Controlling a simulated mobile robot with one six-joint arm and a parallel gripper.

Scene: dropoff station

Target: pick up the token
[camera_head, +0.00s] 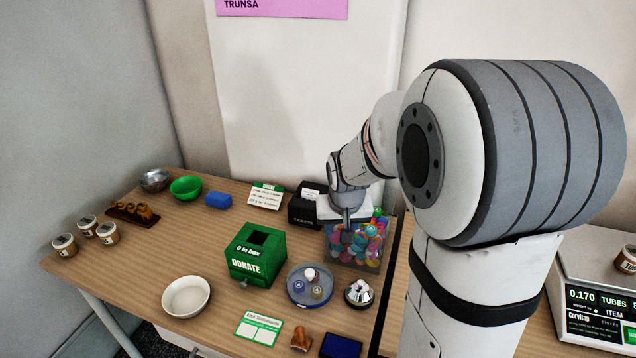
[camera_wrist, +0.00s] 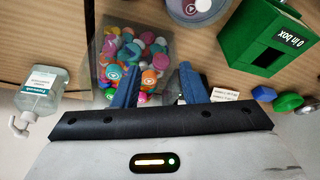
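Many colourful round tokens (camera_head: 345,250) fill a clear bin (camera_head: 372,264) at the back right of the table. The tokens (camera_wrist: 150,78) also show in the wrist view, orange, purple, teal and white, some with a triangle mark. My gripper (camera_head: 347,222) is over the bin, pointing down. In the wrist view its two blue fingers (camera_wrist: 157,82) are apart, with nothing held between them. The left finger overlaps the tokens in that view; I cannot tell whether it touches them. A round grey tray (camera_head: 292,297) in front of the bin holds a few more tokens (camera_head: 317,292).
A green donation box (camera_head: 256,254) reading "0 in box" stands left of the bin. A black tickets box (camera_head: 303,209) is behind it. A silver bell (camera_head: 359,292) sits in front of the bin. A sanitizer bottle (camera_wrist: 41,92) shows in the wrist view. A white bowl (camera_head: 186,297) is front left.

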